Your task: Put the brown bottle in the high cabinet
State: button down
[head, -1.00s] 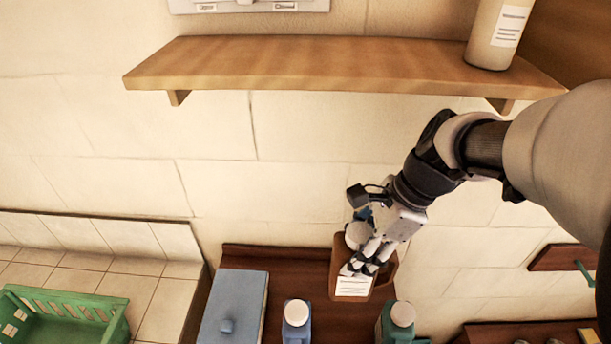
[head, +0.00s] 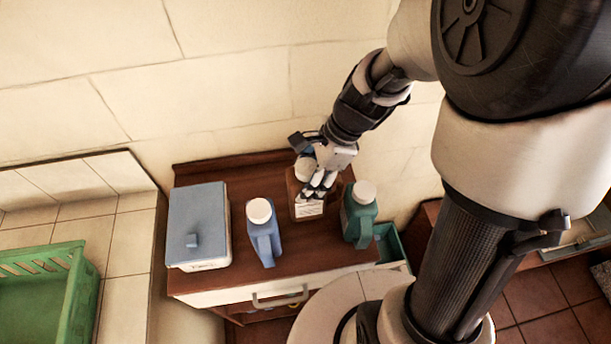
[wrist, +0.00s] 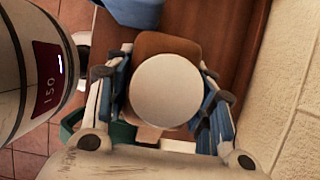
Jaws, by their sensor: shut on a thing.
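The brown bottle (head: 307,211) stands upright on top of the small brown cabinet (head: 270,278), between a blue bottle and a green bottle. It has a white label on its front. My gripper (head: 318,188) is shut on the brown bottle from above and behind. In the wrist view the bottle's round white cap (wrist: 166,91) fills the space between the fingers, with the brown body (wrist: 165,43) showing behind it. The high cabinet is not in view now.
A blue bottle (head: 263,236) stands left of the brown one, and a green bottle (head: 358,217) close on its right. A blue-lidded box (head: 198,222) is at the left. A green crate (head: 45,285) sits on the tiled counter (head: 125,245). The wall is close behind.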

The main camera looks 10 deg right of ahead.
jog(key=shift+f+b, duration=0.8)
jog(key=shift+f, duration=1.25)
jog(key=shift+f, duration=0.2)
jog(key=c, duration=0.7)
grip_release()
jog(key=shift+r, duration=0.1)
